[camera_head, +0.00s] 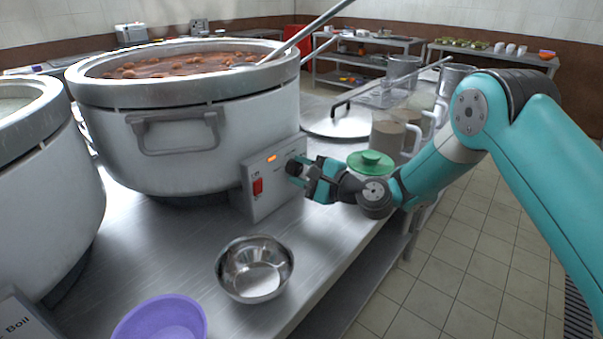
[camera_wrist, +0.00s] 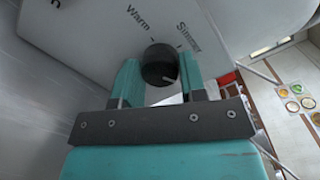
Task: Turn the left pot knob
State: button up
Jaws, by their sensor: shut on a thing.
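The black knob (camera_head: 296,166) sits on the grey control box (camera_head: 262,205) at the front of a large silver pot (camera_head: 180,110) full of reddish-brown stew. My gripper (camera_head: 312,178) is at this knob. In the wrist view the teal fingers (camera_wrist: 160,80) are shut on either side of the round black knob (camera_wrist: 158,62). The panel there reads "Warm" and "Simmer" above the knob. A pale mark shows at the knob's lower right. Another pot (camera_head: 40,190) is cut off at the left edge, with a "Boil" label below it.
A steel bowl (camera_head: 254,283) and a purple bowl (camera_head: 160,318) stand in front of the control box. A ladle handle (camera_head: 310,30) leans from the pot. Tiled floor lies open at right.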

jog(key=n+b, duration=0.1)
jog(key=n, duration=0.1)
jog(key=n+b, duration=0.4)
jog(key=shift+f+n+h, duration=0.25)
jog(key=shift+n+h, duration=0.15)
jog(key=n+b, duration=0.3)
jog(key=shift+s+r+n+b, duration=0.1)
jog(key=shift+n+b, duration=1)
jog(key=shift+b, duration=0.05)
jog(key=o, duration=0.9)
jog(key=shift+r, duration=0.1)
